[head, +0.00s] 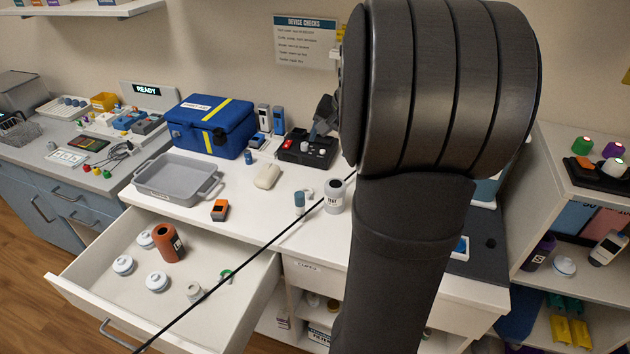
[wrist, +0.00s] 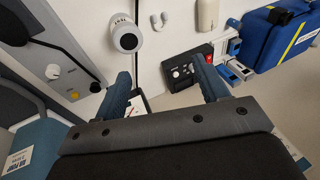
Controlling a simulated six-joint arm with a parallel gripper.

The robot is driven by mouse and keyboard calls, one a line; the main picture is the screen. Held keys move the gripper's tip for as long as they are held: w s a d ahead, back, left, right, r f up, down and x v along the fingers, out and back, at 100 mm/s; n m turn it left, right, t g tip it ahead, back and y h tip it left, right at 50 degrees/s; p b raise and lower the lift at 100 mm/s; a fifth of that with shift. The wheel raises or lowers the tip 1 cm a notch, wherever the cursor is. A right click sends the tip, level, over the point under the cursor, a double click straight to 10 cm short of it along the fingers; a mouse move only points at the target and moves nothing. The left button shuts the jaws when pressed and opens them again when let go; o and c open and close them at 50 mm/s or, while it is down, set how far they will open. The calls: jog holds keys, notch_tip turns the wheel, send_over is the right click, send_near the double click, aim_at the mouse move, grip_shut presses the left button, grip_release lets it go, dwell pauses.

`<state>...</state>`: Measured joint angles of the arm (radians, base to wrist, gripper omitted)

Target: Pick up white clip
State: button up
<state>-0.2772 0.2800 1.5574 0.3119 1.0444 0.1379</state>
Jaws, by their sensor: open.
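In the wrist view a small white clip-like piece (wrist: 158,21) lies near the top, just right of the jar (wrist: 126,38). My gripper (wrist: 164,78) is open, with nothing between its two dark blue-grey fingers. The clip piece shows beyond the fingertips, apart from them. In the head view one finger shows above the black box; my dark arm hides the rest of the gripper and part of the counter.
A beige bar (head: 267,176) and grey tray (head: 177,178) lie left. An open drawer (head: 100,290) juts out in front. A knobbed panel (wrist: 68,52) shows left in the wrist view.

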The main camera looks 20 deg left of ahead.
jog(key=w+a+f+n+g+h, duration=0.2)
jog(key=w+a+f+n+h, duration=0.3)
jog(key=n, duration=0.8)
jog(key=n+y, duration=0.1)
jog(key=n, duration=0.3)
send_over(310, 191)
jog(key=f, duration=1.1)
jog(key=shift+s+d+f, duration=0.1)
jog(key=shift+d, duration=0.1)
jog(key=shift+a+f, duration=0.15)
jog(key=shift+f, duration=2.55)
jog(key=shift+c, duration=0.5)
jog(key=c, duration=0.9)
